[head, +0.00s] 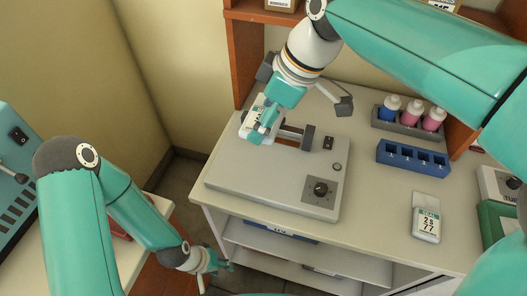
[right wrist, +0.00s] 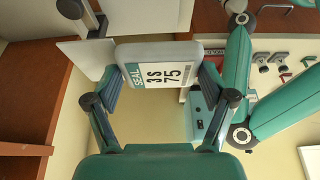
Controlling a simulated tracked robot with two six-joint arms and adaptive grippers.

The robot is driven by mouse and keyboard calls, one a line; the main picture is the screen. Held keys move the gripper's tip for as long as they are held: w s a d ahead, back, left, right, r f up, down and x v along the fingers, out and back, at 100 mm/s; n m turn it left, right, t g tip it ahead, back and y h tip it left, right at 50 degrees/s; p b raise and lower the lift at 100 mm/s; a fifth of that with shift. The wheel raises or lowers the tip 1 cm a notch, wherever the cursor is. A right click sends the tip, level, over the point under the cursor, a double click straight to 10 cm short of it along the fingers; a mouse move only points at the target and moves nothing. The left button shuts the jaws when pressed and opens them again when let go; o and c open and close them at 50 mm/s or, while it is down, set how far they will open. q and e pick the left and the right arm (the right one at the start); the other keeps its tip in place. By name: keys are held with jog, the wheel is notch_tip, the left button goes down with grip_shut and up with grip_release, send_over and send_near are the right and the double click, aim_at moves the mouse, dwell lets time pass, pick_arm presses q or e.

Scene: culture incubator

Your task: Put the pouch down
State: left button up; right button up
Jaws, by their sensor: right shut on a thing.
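My right gripper (head: 264,121) is shut on a pale pouch with a white label (head: 258,104), over the back part of the grey machine (head: 260,185). In the right wrist view the pouch (right wrist: 157,50) reads "SEAL 3S 75", and the right gripper's fingers (right wrist: 160,90) press on its two side edges. Whether the pouch touches the machine cannot be told. A second pouch (head: 426,222), reading "SEAL 2S 77", lies flat on the bench at the right. My left gripper (head: 213,262) is low at the left, away from both pouches; its jaws are too small to read.
A grey rack with several bottles (head: 409,123) and an empty-looking blue rack (head: 413,158) stand right of the machine. A green-and-grey box (head: 497,215) is at the right edge. Bare bench (head: 375,222) lies between machine and second pouch. Wooden shelving (head: 246,60) stands behind.

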jog(key=shift+w+f, duration=0.25)
jog(key=shift+w, duration=0.05)
send_over(259, 179)
jog(key=d, duration=0.1)
jog(key=f, duration=1.4)
jog(key=shift+s+d+f+b, duration=0.1)
jog(key=shift+s+b, duration=0.15)
jog(key=shift+b, duration=0.05)
jog(key=shift+f, duration=2.65)
pick_arm(q)
jog(key=shift+w+f, duration=0.15)
jog(key=shift+w, duration=0.25)
jog(key=shift+f, duration=0.1)
pick_arm(e)
jog(key=o, duration=1)
jog(key=shift+r, duration=0.1)
pick_arm(q)
jog(key=shift+f, duration=0.1)
pick_arm(e)
jog(key=v, duration=1.2)
